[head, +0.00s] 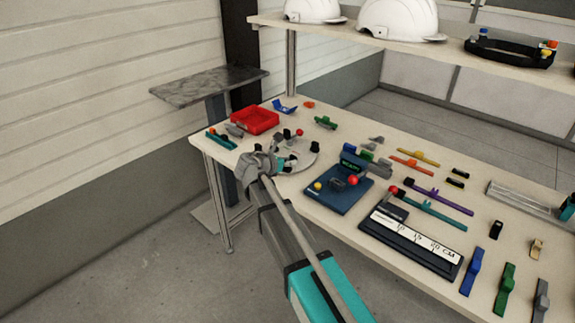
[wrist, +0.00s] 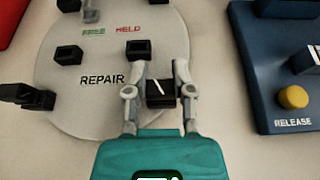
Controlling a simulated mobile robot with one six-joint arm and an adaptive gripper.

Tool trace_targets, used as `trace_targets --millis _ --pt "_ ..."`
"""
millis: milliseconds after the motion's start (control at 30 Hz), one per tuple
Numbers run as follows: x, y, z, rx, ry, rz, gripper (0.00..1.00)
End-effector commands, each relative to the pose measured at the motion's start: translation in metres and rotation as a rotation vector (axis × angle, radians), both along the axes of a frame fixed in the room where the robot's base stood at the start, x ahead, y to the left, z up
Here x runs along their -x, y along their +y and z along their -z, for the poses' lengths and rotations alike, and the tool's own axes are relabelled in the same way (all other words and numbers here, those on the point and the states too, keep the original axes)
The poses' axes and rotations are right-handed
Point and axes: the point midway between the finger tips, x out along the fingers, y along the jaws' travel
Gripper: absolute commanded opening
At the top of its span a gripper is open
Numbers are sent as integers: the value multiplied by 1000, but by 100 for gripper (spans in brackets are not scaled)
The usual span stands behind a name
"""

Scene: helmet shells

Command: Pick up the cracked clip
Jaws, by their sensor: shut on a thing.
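The cracked clip (wrist: 158,96) is a small black block with a white crack line, seen in the wrist view. My gripper (wrist: 162,78) is shut on it, with one grey finger on each side. The clip is near the lower right edge of the round grey REPAIR plate (wrist: 105,105). I cannot tell if it touches the surface below. In the head view my gripper (head: 281,163) is over the near side of the plate (head: 305,160), and the clip cannot be made out there.
Another black clip (wrist: 138,48) is just beyond my fingers, and one (wrist: 68,54) sits further left on the plate. A blue fixture (wrist: 268,95) with a yellow RELEASE button is to the right. A red tray (head: 274,118) is behind the plate, and a shelf (head: 345,38) overhangs the back.

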Motion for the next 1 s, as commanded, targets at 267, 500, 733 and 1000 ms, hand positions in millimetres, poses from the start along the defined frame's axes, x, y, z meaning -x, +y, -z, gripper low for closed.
trace_targets --millis 267,500,733,1000 --pt "0 -1 -2 0 0 1 13" --pt "0 -1 -13 1 0 2 13" --pt "0 -1 -33 0 0 1 13" --pt "23 8 -64 0 0 1 13"
